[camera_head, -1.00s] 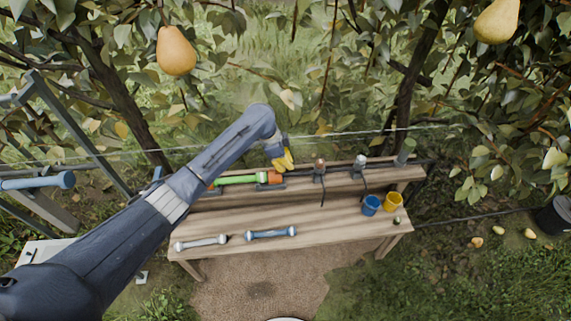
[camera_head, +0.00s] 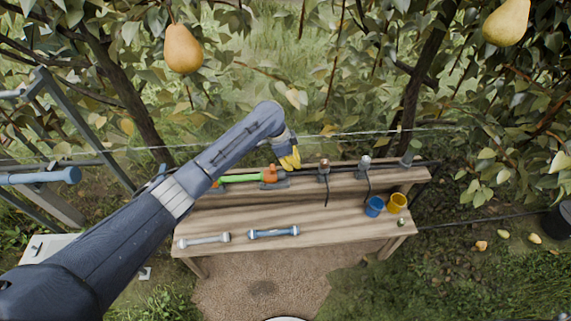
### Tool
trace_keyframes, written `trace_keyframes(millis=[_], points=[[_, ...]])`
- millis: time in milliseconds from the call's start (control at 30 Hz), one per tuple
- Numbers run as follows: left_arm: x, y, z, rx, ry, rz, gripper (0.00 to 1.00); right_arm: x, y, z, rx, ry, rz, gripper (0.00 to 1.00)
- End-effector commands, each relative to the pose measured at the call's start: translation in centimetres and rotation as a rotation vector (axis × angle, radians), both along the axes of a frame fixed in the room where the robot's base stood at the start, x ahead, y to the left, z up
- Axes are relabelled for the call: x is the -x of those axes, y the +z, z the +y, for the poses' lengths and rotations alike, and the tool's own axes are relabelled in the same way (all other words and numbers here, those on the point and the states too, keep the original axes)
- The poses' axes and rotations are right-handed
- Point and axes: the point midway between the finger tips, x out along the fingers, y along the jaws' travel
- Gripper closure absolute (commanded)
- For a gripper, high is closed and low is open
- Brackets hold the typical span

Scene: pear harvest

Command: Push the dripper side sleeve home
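A bright green tube (camera_head: 240,179) with an orange sleeve piece (camera_head: 269,174) at its right end lies along the dark line on the back shelf of the bench. Which part is the dripper side sleeve is too small to tell for sure. My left gripper (camera_head: 291,161) comes in from the left, with its yellow fingers pointing down just above and right of the orange piece. The fingers look close together, but any gap is hidden, and I cannot tell if they touch the piece. My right gripper is out of view.
The wooden bench (camera_head: 320,222) carries a grey tool (camera_head: 205,239) and a blue tool (camera_head: 273,232) at the front. A blue cup (camera_head: 374,206) and a yellow cup (camera_head: 397,202) stand right. Branches and pears hang above.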

Motion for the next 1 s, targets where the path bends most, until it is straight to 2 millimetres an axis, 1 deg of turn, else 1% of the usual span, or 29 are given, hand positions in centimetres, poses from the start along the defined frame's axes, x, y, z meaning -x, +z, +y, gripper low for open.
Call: trace_keyframes(millis=[33, 300, 500, 700, 767, 867, 967, 1000], points=[[-0.3, 1.3, 1.0, -0.003, 0.003, -0.008, 1.0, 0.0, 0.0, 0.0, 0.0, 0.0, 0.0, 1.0], [-0.1, 5.9, 2.5, 0.0, 0.002, -0.007, 1.0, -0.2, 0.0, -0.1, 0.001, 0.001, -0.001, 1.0], [0.0, 8.0, 3.2, 0.0, 0.003, -0.004, 1.0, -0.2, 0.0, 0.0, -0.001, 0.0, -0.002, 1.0], [0.1, 9.0, 3.4, 0.001, 0.002, -0.004, 1.0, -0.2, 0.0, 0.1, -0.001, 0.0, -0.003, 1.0], [0.2, 8.9, 3.5, 0.0, 0.002, 0.001, 1.0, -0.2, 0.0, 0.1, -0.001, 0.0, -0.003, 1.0], [1.2, 7.5, 3.5, 0.0, 0.002, 0.025, 1.0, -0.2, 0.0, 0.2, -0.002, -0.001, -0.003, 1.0], [3.5, 4.3, 3.2, 0.004, 0.0, 0.081, 1.0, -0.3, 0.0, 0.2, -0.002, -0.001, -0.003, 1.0], [4.7, 2.8, 3.0, 0.01, 0.001, 0.11, 1.0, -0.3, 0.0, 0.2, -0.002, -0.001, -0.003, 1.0]])
